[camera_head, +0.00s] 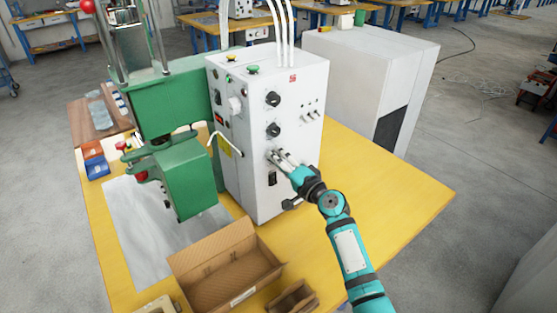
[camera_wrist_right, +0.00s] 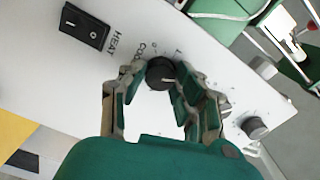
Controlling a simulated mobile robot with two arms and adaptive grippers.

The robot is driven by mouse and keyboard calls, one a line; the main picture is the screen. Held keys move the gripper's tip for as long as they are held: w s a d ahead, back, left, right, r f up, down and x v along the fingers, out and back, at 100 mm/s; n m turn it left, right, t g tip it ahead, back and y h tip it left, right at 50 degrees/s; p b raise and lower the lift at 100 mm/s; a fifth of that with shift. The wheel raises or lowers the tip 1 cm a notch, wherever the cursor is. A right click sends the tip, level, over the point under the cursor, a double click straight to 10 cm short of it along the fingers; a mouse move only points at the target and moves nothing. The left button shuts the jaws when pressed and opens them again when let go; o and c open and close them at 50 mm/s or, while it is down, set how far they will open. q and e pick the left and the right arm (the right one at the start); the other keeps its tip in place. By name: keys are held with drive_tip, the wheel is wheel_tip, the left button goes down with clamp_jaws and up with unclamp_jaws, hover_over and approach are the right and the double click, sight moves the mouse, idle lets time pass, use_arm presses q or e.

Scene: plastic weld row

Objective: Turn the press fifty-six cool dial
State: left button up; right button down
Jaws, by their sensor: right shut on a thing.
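The cool dial (camera_wrist_right: 161,72) is a round black knob with a pale pointer line, beside partly covered lettering that starts "COO". It sits between the fingertips of my right gripper (camera_wrist_right: 160,85), which is shut on it. In the head view my right gripper (camera_head: 277,158) reaches the front of the white control box (camera_head: 245,190), and its fingers hide the dial there. Two more black dials, an upper one (camera_head: 273,99) and a lower one (camera_head: 273,130), sit above it. My left gripper is not in view.
A black rocker switch (camera_wrist_right: 85,27) labelled "HEAT" is close to the held dial. The green press (camera_head: 185,175) stands left of the box. An open cardboard box (camera_head: 225,262) lies in front on the yellow table (camera_head: 390,205). The table's right side is clear.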

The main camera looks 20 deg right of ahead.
drive_tip(key=m+p, duration=0.1)
drive_tip(key=m, duration=0.4)
idle(0.5)
drive_tip(key=c, duration=1)
unclamp_jaws()
drive_tip(key=shift+d, duration=0.1)
drive_tip(key=shift+o, duration=0.2)
drive_tip(key=v, duration=1.2)
